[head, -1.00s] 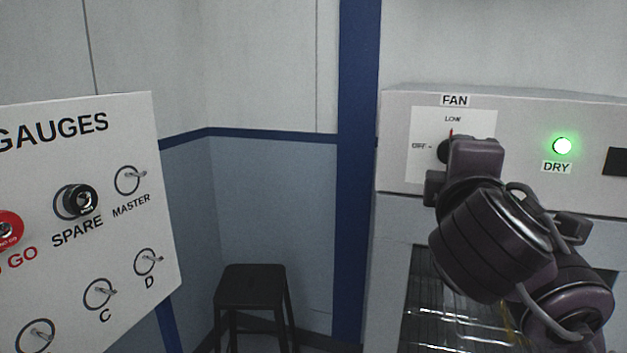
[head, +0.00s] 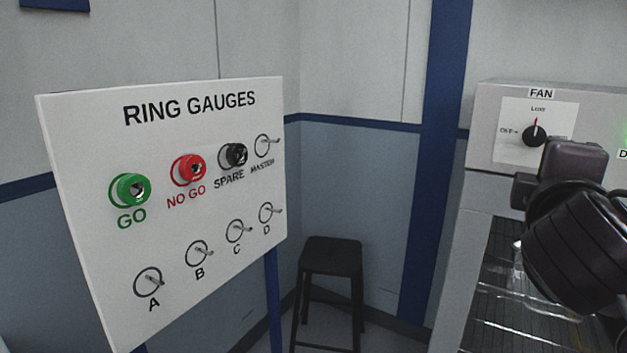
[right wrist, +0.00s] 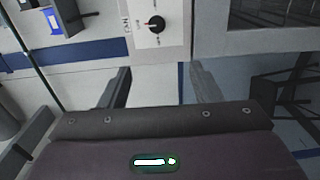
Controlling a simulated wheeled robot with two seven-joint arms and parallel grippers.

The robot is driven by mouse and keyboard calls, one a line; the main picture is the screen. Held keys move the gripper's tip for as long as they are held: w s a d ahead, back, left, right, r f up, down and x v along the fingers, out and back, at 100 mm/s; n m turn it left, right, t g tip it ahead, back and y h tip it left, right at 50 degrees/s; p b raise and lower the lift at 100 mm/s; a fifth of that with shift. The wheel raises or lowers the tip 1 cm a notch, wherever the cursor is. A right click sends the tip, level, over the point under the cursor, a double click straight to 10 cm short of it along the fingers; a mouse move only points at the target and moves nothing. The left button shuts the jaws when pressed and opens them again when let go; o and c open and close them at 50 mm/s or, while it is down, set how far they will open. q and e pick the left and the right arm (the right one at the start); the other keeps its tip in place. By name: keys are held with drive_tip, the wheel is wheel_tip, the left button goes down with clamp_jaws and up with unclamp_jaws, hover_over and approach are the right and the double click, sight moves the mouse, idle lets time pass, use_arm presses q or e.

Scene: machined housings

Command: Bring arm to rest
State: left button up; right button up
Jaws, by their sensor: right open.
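My right arm comes in from the right in the head view, with its gripper body (head: 572,158) in front of the FAN panel (head: 508,112). In the right wrist view the two fingers of my right gripper (right wrist: 160,85) stand apart with nothing between them. The black fan knob (head: 535,135) is clear of the gripper in the head view, its red mark pointing up toward LOW. The knob also shows beyond the fingers in the right wrist view (right wrist: 154,25). My left gripper is in neither view.
A RING GAUGES board (head: 110,300) stands on the left, holding green, red and black ring gauges and several hooks. A black stool (head: 332,255) stands in the corner. A cabinet with wire racks (head: 500,285) lies below the FAN panel.

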drive_tip(key=w+d+f+m+g+y, duration=0.1)
drive_tip(key=w+f+g+y, duration=0.15)
drive_tip(key=w+f, duration=0.9)
drive_tip(key=w+f+g+y, duration=0.25)
drive_tip(key=w+f, duration=0.45)
drive_tip(key=f, duration=0.9)
drive_tip(key=s+f+m+g+y, duration=0.3)
drive_tip(key=f, duration=2.9)
drive_tip(key=s+a+f+m+g, duration=0.1)
drive_tip(key=s+f+g, duration=0.1)
drive_tip(key=s+f, duration=0.9)
drive_tip(key=s+a+f+m+g, duration=0.1)
drive_tip(key=s+f+m, duration=0.1)
drive_tip(key=s+f, duration=0.9)
drive_tip(key=s+a+f+g, duration=0.1)
drive_tip(key=s+f, duration=0.4)
drive_tip(key=s, duration=0.4)
drive_tip(key=s+a+f+m+g, duration=0.1)
drive_tip(key=s+f, duration=0.4)
drive_tip(key=s, duration=0.5)
drive_tip(key=s+a+f+m+g+y, duration=0.1)
drive_tip(key=s+a+f, duration=0.1)
drive_tip(key=s+f, duration=0.3)
drive_tip(key=s, duration=0.4)
drive_tip(key=shift+s, duration=0.4)
drive_tip(key=shift+a, duration=0.1)
